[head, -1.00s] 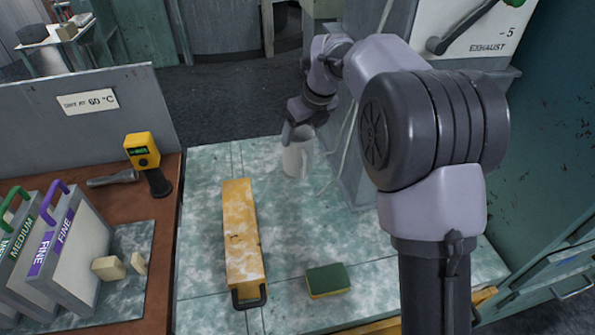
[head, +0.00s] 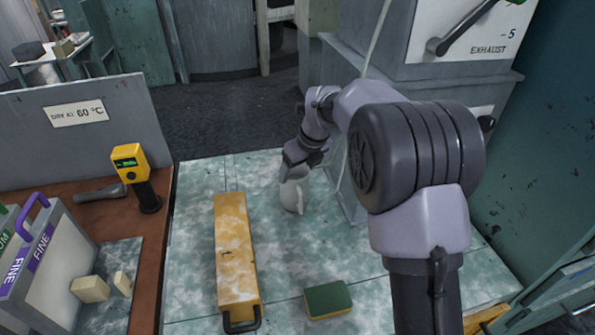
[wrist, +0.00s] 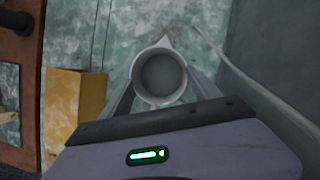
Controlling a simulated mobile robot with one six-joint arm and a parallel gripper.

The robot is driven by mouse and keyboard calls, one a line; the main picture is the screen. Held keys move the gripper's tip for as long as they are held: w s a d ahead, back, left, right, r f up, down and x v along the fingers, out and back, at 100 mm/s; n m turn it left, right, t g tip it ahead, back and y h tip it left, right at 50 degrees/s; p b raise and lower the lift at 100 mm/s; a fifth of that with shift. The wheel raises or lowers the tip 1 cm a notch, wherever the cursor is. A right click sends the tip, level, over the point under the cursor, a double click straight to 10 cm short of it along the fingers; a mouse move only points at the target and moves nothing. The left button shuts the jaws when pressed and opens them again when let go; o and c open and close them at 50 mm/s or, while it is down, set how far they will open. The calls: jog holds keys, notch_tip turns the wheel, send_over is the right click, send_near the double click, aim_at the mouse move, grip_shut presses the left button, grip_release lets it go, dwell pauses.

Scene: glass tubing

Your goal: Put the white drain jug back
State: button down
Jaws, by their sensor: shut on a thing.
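The white drain jug (head: 294,192) is upright at the back of the green-white mottled tiles, just left of the grey cabinet's base. My gripper (head: 293,170) is shut on the jug from above and behind. In the wrist view the jug (wrist: 159,78) shows from above between my gripper's two fingers (wrist: 160,100), its round mouth open and its spout pointing up in the picture. Its inside looks grey. I cannot tell whether its base touches the tiles.
A long yellow box (head: 236,250) with a black handle lies left of the jug. A green and yellow sponge (head: 328,300) lies in front. The grey cabinet (head: 405,95) stands close on the right, with a pale hose (head: 376,35) hanging down it. Tiles between box and sponge are clear.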

jog(key=shift+f, duration=0.1)
jog(key=shift+c, duration=0.8)
grip_release()
